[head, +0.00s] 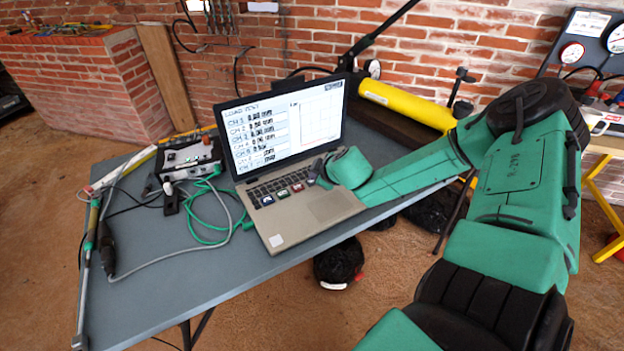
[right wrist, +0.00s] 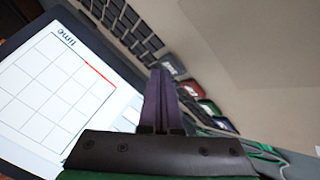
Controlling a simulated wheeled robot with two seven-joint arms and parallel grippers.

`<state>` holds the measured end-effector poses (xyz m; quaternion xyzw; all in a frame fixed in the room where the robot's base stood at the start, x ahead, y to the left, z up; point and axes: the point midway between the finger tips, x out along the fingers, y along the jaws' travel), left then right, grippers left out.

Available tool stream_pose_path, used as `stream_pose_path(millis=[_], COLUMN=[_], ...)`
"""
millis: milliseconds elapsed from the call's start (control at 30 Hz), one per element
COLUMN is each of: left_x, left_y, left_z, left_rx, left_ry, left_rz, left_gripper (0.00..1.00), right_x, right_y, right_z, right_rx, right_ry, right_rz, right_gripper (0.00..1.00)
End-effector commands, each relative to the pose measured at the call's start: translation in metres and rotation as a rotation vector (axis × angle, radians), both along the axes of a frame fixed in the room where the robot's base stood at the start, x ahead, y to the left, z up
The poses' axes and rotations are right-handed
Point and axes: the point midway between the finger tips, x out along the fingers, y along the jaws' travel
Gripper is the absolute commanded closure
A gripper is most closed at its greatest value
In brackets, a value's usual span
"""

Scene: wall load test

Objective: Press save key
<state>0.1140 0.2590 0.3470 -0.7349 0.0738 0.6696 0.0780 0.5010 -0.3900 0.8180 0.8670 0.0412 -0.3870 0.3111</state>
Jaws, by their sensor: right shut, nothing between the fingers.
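The open laptop (head: 318,207) stands on the grey table, its screen (head: 285,122) showing a list of channel readings and an empty-looking graph. A row of coloured keys lies along the front of its keyboard: blue (head: 267,200), green (head: 283,194), red (head: 298,187), and a greyish one at the right end, nearest my gripper. In the right wrist view the row runs from the greyish key (right wrist: 172,65) past red (right wrist: 190,90) and green (right wrist: 208,107) to blue (right wrist: 225,123). Their labels are too small to read. My right gripper (head: 317,170) is shut and empty, over the keyboard's right side; contact is unclear. My left gripper is out of view.
A measuring box (head: 190,155) with green and grey cables stands left of the laptop. A long metal bar lies along the table's left edge. A yellow cylinder (head: 405,103) is behind, right of the screen.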

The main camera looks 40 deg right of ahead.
Motion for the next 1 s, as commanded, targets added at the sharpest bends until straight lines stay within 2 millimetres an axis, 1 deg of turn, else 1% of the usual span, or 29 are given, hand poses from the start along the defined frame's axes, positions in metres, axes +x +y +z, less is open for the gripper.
stream_pose_path(millis=[467, 700, 767, 1000], left_x=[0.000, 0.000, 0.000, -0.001], left_y=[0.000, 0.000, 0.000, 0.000], left_z=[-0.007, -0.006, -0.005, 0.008], left_rx=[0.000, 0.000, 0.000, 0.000], left_ry=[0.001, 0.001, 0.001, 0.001], left_rz=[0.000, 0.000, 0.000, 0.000], left_gripper=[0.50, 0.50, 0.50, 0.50], right_x=[0.000, 0.000, 0.000, 0.000], right_y=[0.000, 0.000, 0.000, 0.000], right_z=[-0.006, -0.006, -0.005, 0.010], right_rx=[0.001, 0.001, 0.001, 0.002], right_ry=[0.000, 0.000, 0.000, -0.001], right_rz=[-0.001, -0.001, -0.001, 0.000], right_gripper=[1.00, 1.00, 1.00, 1.00])
